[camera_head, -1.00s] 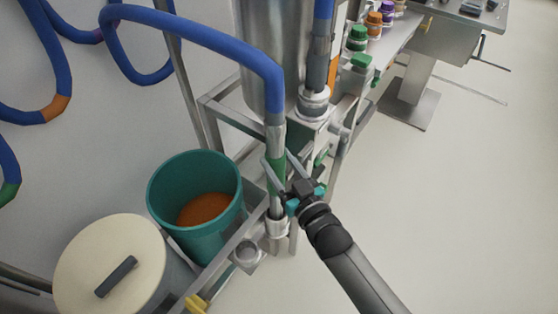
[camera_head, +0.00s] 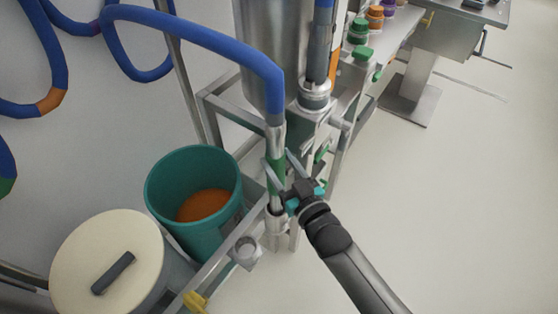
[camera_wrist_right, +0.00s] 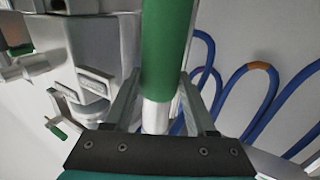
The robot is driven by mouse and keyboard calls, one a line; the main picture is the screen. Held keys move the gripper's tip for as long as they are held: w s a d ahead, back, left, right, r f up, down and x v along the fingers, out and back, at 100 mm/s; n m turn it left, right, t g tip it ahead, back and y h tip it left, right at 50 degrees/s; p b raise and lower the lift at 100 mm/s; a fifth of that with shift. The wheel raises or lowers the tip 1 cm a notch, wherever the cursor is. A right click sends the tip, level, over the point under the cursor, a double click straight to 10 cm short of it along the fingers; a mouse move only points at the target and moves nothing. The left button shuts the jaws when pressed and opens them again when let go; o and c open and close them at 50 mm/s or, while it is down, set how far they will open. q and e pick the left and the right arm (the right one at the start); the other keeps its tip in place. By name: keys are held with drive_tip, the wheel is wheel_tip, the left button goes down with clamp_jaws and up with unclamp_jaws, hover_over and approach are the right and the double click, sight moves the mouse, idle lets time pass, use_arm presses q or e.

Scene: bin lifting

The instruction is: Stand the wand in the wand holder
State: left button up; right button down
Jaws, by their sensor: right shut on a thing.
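The wand is a steel tube with a green grip (camera_head: 277,180), hanging upright from a thick blue hose (camera_head: 215,38). My right gripper (camera_head: 275,168) is shut on the green grip, with a finger on each side of it; the grip also shows between the fingers in the right wrist view (camera_wrist_right: 168,50). The wand holder, a pale cup (camera_head: 275,226) on the steel frame, is directly below the wand. The wand's lower end overlaps the holder's mouth; how deep it sits inside I cannot tell. My left gripper is out of view.
A teal bin (camera_head: 190,190) with orange powder stands left of the wand, and a cream-lidded drum (camera_head: 108,265) is in front of it. A steel vessel (camera_head: 270,60) rises behind.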

drive_tip(key=shift+f+b, duration=0.35)
drive_tip(key=shift+f, duration=0.15)
idle(1.0)
drive_tip(key=shift+c, duration=1)
unclamp_jaws()
drive_tip(key=shift+o, duration=0.3)
drive_tip(key=shift+f, duration=0.2)
drive_tip(key=p+v, duration=0.2)
drive_tip(key=v, duration=1.3)
drive_tip(key=shift+s+r, duration=0.1)
drive_tip(key=shift+r, duration=0.05)
